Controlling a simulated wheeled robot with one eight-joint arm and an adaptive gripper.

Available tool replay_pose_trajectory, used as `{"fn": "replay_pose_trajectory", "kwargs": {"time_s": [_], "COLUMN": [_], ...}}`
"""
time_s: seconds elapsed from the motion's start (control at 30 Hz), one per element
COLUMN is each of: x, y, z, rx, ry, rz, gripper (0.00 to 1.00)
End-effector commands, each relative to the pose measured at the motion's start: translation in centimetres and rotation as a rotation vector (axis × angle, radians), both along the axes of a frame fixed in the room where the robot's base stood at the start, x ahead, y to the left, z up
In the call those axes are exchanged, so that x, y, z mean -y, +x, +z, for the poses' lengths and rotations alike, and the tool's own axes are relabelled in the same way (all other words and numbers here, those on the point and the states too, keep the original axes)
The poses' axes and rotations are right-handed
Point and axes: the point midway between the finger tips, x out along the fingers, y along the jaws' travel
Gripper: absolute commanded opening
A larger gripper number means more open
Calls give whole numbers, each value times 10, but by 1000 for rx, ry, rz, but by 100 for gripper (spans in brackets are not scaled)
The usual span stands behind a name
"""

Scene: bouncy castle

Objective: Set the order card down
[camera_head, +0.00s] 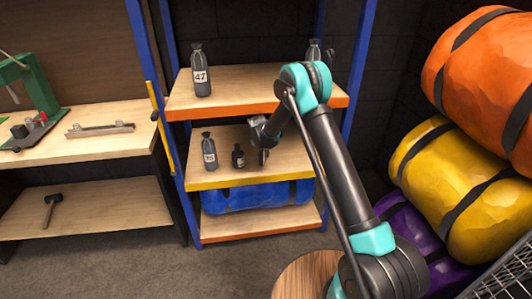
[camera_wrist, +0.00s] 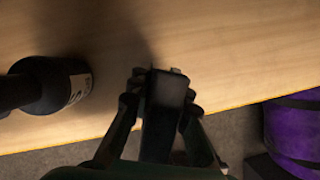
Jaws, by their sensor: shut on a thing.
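My gripper (camera_wrist: 163,92) is shut on a dark, flat, rectangular piece, the order card (camera_wrist: 165,115), which shows between the fingers in the wrist view. Its face is in shadow and I cannot read it. In the head view my gripper (camera_head: 263,155) is over the right half of the wooden middle shelf (camera_head: 285,165) with its yellow front edge. The card is too small to make out there. In the wrist view the fingers are above the shelf near its front edge; I cannot tell whether the card touches the board.
A dark bottle (camera_head: 238,157) stands just left of my gripper, with a labelled one (camera_head: 209,152) farther left. A bottle marked 47 (camera_head: 201,72) stands on the upper shelf (camera_head: 240,85), which overhangs the space. A blue rolled bundle (camera_head: 255,196) lies below.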

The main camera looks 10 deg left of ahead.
Motion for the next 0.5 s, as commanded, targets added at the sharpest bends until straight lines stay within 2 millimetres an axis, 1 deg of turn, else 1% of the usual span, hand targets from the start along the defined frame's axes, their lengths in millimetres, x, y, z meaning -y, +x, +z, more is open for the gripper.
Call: {"fn": "replay_pose_trajectory", "kwargs": {"time_s": [0.03, 0.1, 0.2, 0.3, 0.5], "x": [2, 4, 5, 6, 8], "y": [13, 28, 45, 55, 67], "z": [0, 0, 0, 0, 0], "rx": [0, 0, 0, -1, -1], "ry": [0, -1, -1, -1, 0], "rz": [-2, -1, -1, 0, -1], "gripper": [0, 0, 0, 0, 0]}}
